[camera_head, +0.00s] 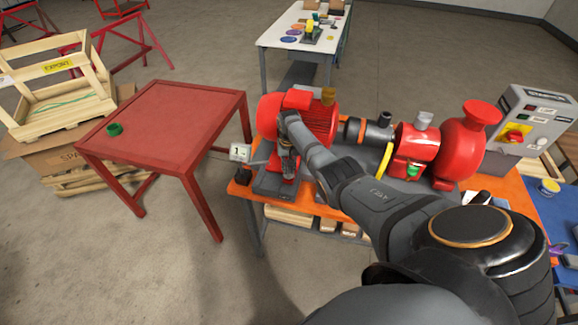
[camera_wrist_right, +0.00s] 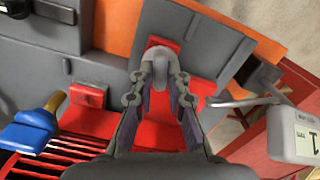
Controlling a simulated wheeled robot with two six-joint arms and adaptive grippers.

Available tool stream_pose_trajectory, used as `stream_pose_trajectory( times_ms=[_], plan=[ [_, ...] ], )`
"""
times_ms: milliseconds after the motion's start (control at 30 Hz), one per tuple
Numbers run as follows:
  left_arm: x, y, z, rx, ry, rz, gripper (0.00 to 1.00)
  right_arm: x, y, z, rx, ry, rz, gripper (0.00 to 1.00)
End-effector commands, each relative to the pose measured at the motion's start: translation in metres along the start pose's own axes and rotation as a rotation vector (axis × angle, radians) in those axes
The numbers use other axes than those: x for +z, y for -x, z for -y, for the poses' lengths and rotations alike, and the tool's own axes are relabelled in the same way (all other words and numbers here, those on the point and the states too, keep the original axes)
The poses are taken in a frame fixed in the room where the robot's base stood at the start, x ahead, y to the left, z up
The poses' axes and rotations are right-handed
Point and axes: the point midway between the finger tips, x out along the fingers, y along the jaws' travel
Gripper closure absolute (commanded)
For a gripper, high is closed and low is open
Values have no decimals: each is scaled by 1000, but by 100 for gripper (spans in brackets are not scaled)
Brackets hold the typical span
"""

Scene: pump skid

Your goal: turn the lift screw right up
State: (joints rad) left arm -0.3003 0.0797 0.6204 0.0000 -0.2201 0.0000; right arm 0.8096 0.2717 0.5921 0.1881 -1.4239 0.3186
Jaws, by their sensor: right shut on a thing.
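My right gripper (camera_head: 289,172) reaches down at the near left end of the red motor (camera_head: 318,122) on the orange-topped pump skid (camera_head: 274,211). In the right wrist view, the two fingers of the right gripper (camera_wrist_right: 160,72) come together on a small grey rounded piece, which I take to be the lift screw (camera_wrist_right: 159,47). It sits against a red block on a grey base, and the fingers hide most of it. How far up the screw stands cannot be told. My left gripper is not in view.
A white display box (camera_head: 240,152) sits on a rod beside the motor, close to my gripper; it also shows in the wrist view (camera_wrist_right: 296,136). A red table (camera_head: 172,115) stands left. The coupling and red pump (camera_head: 462,146) lie right, with a control box (camera_head: 533,122) beyond.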

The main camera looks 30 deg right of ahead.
Motion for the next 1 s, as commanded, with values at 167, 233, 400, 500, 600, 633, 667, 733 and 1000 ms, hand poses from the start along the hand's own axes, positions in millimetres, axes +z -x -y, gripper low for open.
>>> stream_pose_trajectory(
  times_ms=[167, 233, 400, 500, 600, 633, 667, 733, 1000],
  plan=[
    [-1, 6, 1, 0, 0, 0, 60, -1, 3, 1, -2, -167, -4, 100],
    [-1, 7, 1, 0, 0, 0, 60, -2, 3, 1, -2, -233, -4, 100],
    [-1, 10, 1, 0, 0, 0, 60, -1, 2, 0, -2, -394, -3, 100],
    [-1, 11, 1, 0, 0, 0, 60, -1, 2, 0, -2, -483, -4, 100],
    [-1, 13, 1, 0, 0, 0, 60, -1, 2, 0, -2, -566, -3, 100],
    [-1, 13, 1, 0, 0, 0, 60, -1, 2, 0, -3, -590, -3, 100],
    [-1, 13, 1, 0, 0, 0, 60, -2, 2, 0, -3, -612, -3, 100],
    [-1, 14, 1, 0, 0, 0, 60, -2, 2, 0, -3, -661, -4, 100],
    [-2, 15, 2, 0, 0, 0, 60, -2, 2, 0, -4, -797, -4, 100]
  ],
)
